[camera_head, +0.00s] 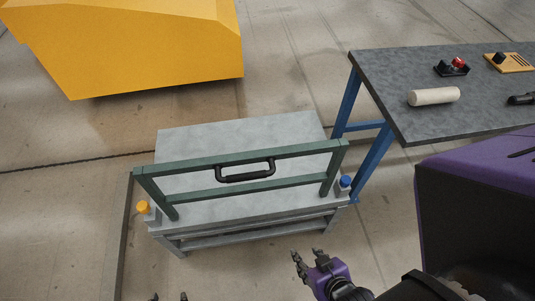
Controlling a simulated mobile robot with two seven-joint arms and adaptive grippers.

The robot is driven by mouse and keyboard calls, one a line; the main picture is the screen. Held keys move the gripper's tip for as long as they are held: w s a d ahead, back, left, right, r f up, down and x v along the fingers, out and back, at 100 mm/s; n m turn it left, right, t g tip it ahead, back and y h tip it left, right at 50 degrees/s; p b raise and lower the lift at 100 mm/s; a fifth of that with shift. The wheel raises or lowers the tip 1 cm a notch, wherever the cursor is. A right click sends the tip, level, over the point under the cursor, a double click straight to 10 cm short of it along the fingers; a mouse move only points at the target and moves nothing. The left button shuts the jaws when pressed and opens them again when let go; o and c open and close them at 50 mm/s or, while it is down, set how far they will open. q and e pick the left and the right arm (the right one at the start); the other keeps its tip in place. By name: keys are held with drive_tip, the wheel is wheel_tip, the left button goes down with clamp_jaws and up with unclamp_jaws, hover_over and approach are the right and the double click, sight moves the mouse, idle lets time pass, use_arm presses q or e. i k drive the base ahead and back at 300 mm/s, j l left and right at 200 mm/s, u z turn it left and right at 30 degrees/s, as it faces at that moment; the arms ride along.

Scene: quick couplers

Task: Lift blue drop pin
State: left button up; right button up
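The blue drop pin (345,182) stands at the right end of the grey bench, beside the foot of a green frame (250,157). An orange pin (143,207) stands at the bench's left end. My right gripper (306,261) is below and left of the blue pin in the picture, in front of the bench and apart from it. Its fingers are spread and nothing shows between them. Only the fingertips of my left gripper (170,298) show at the bottom edge, set apart from each other.
The grey bench (180,143) carries the green frame with a black handle (245,171). A dark-topped table (385,70) with blue legs, a white roll (433,96) and small items stands at right. A yellow block (150,45) is at back left. Floor in front is clear.

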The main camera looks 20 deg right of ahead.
sight(346, 182)
drive_tip(key=u, duration=0.75)
drive_tip(key=z, duration=2.35)
